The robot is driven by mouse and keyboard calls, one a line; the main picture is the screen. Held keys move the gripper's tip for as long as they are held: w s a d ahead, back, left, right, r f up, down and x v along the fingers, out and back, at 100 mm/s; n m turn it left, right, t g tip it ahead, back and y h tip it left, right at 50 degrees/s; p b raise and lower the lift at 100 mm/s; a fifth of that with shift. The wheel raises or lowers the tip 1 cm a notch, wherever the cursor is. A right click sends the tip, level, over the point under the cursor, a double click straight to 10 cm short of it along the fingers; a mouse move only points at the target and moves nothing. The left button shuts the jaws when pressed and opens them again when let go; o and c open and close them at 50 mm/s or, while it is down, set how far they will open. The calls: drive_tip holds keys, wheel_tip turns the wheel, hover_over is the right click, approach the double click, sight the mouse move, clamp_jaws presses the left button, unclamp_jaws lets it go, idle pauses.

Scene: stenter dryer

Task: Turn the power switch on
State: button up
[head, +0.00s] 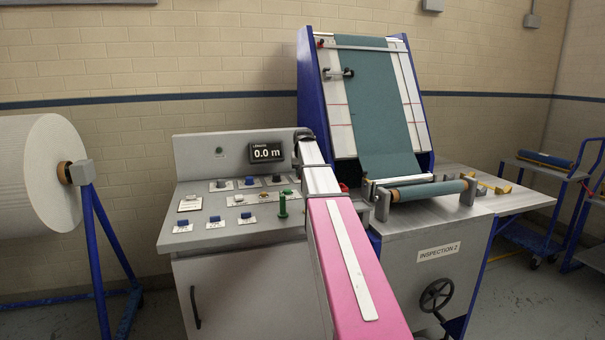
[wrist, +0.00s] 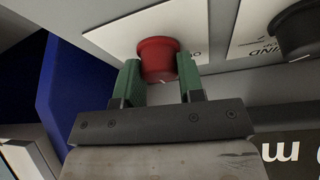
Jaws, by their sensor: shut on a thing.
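In the wrist view a round red knob (wrist: 157,56) stands out from a pale panel plate, with a partly covered label beside it. My gripper (wrist: 160,74) has its two green fingers on either side of this knob and is shut on it. A short pale line shows at the knob's near edge. Whether this knob is the power switch cannot be read from the label. In the head view my pink and white arm reaches over the right end of the grey control console (head: 187,150).
A black knob (wrist: 298,30) sits beside the red one. The inspection table (head: 500,203) stands close on the right, and a white fabric roll (head: 38,185) on the left.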

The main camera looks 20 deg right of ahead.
drive_tip(key=m+h, duration=0.1)
drive_tip(key=m, duration=0.3)
drive_tip(key=shift+m+g+h, duration=0.3)
drive_tip(key=shift+h, duration=0.1)
drive_tip(key=shift+m+g+h, duration=0.5)
drive_tip(key=shift+m+g, duration=0.1)
drive_tip(key=shift+m, duration=1.3)
drive_tip(key=o, duration=0.9)
drive_tip(key=shift+a+r, duration=0.1)
drive_tip(key=v, duration=1)
drive_tip(key=shift+a+r, duration=0.1)
drive_tip(key=shift+r, duration=0.2)
